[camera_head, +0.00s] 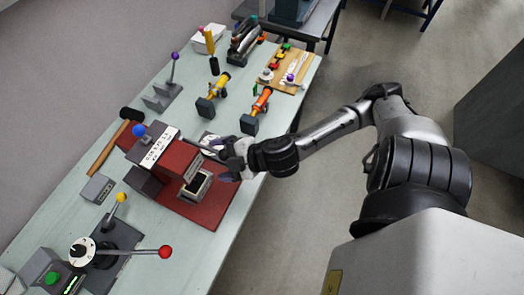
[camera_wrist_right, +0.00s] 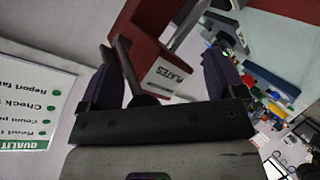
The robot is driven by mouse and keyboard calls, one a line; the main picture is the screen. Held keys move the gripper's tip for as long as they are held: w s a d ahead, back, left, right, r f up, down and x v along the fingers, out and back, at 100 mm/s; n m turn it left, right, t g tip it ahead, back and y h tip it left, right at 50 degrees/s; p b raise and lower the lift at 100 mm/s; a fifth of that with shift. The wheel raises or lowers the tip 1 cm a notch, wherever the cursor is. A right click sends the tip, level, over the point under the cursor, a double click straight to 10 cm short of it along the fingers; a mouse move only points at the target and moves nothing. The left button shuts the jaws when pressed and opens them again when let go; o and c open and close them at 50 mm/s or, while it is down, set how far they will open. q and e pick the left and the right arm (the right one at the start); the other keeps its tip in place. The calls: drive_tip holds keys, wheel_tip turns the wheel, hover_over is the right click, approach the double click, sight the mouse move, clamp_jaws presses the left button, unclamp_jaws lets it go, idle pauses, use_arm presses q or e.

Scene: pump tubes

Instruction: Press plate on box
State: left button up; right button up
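A small box (camera_head: 195,187) with a pale rim and dark inside sits on a red base, in front of a red block (camera_head: 174,161). A thin grey plate (camera_head: 203,153) with lettering stands above the box, along the block's right side. My right gripper (camera_head: 227,164) is just right of the plate and above the box's right side. In the wrist view its two dark fingers (camera_wrist_right: 163,75) are well apart, with nothing clearly held between them. I cannot tell whether a finger touches the plate. Part of the plate and box is behind the gripper. My left gripper is not in view.
The red base (camera_head: 205,215) lies on a pale green bench. A hammer (camera_head: 103,152) and a lever unit (camera_head: 118,243) with a red knob lie to the left. Orange and yellow pump tubes (camera_head: 262,101) stand beyond. A wooden board (camera_head: 291,67) holds small parts.

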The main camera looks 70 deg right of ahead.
drive_tip(key=shift+s+r+p, duration=0.4)
drive_tip(key=shift+s+p, duration=0.2)
drive_tip(key=shift+p, duration=0.4)
drive_tip(key=p+v, duration=0.9)
drive_tip(key=v, duration=0.3)
drive_tip(key=shift+s, duration=0.15)
drive_tip(key=shift+d, duration=0.15)
